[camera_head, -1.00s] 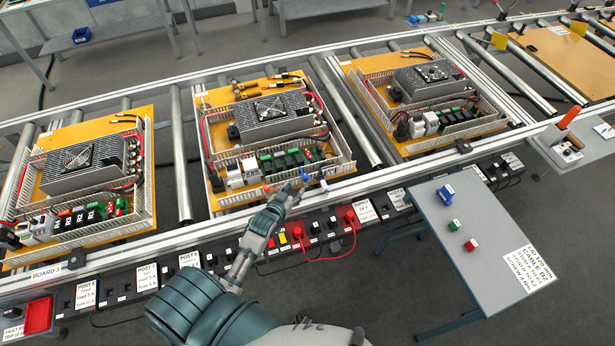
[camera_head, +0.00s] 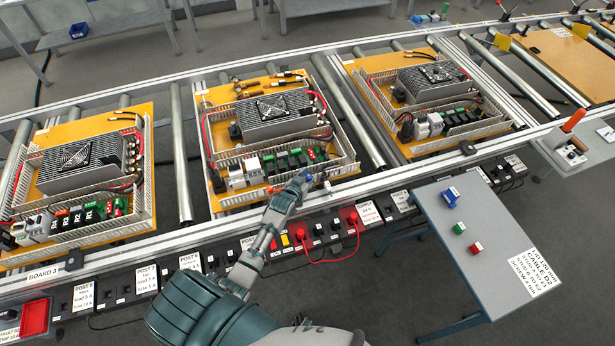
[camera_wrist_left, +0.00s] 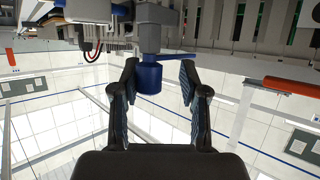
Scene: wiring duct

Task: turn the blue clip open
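The blue clip (camera_wrist_left: 150,78) shows in the left wrist view as a short blue cylinder under a grey stem, with a thin blue arm (camera_wrist_left: 178,57) reaching right. My left gripper (camera_wrist_left: 159,82) is open, with one finger on each side of the cylinder. The left finger is close to it, and a gap shows on the right. Whether either finger touches it I cannot tell. In the head view my left gripper (camera_head: 301,181) is at the front edge of the middle board (camera_head: 240,203). The clip there is mostly hidden, with a little blue (camera_head: 308,178) showing. My right gripper is not in view.
The middle board carries a grey finned unit (camera_head: 272,115), green terminals (camera_head: 298,158) and slotted duct walls. Below the front rail are red plugs (camera_head: 352,217) with a looping red cable (camera_head: 325,260). A side table (camera_head: 485,270) holds small blue, green and red parts.

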